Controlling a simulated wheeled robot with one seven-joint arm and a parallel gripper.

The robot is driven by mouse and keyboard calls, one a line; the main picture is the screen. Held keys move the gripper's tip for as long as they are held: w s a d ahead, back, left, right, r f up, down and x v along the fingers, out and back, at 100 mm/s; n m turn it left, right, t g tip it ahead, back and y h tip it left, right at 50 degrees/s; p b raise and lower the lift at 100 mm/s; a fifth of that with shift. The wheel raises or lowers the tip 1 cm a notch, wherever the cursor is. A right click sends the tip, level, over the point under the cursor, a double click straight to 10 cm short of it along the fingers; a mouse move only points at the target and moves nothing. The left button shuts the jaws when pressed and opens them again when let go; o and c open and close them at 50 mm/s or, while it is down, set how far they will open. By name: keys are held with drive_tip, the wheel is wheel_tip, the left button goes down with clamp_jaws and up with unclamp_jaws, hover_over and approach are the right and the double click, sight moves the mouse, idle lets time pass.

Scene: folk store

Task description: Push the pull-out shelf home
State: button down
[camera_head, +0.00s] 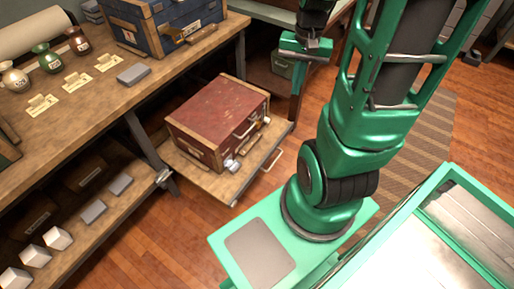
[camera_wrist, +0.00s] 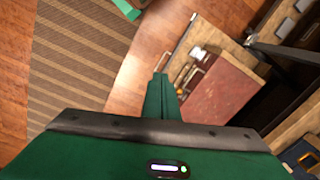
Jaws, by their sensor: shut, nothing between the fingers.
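The pull-out shelf (camera_head: 203,181) is a tan board that sticks out from under the counter over the wooden floor. A metal pull handle (camera_head: 272,160) is on its front edge. A dark red case (camera_head: 218,112) with wooden edges and metal fittings stands on the shelf. My gripper (camera_head: 294,117) points down near the shelf's right front corner, with its fingers shut and empty. In the wrist view the shut fingers (camera_wrist: 160,78) show beside the shelf (camera_wrist: 217,42) and the red case (camera_wrist: 225,88). I cannot tell whether they touch the shelf.
The counter (camera_head: 190,55) above holds a blue chest (camera_head: 165,25), several small jars and cards. A lower shelf (camera_head: 75,235) at left carries white and grey blocks. A table leg (camera_head: 150,140) stands at the shelf's left. Open floor and a striped mat (camera_head: 420,140) lie at right.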

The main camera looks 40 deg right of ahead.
drive_tip(key=w+d+f+m+y, duration=0.1)
drive_tip(key=w+d+f+m, duration=0.25)
drive_tip(key=w+f, duration=0.5)
drive_tip(key=m+t+y, duration=0.2)
drive_tip(key=m+t, duration=0.6)
drive_tip(key=m, duration=1.1)
approach(253, 147)
drive_tip(key=f, duration=0.2)
drive_tip(key=a+f, duration=0.1)
drive_tip(key=shift+s+f, duration=0.25)
drive_tip(key=shift+f, duration=0.05)
drive_tip(key=shift+w+a, duration=0.15)
drive_tip(key=shift+w, duration=0.4)
drive_tip(key=shift+w+a, duration=0.2)
drive_tip(key=shift+w, duration=0.4)
drive_tip(key=shift+w+a, duration=0.25)
drive_tip(key=shift+w, duration=0.55)
drive_tip(key=shift+w, duration=0.1)
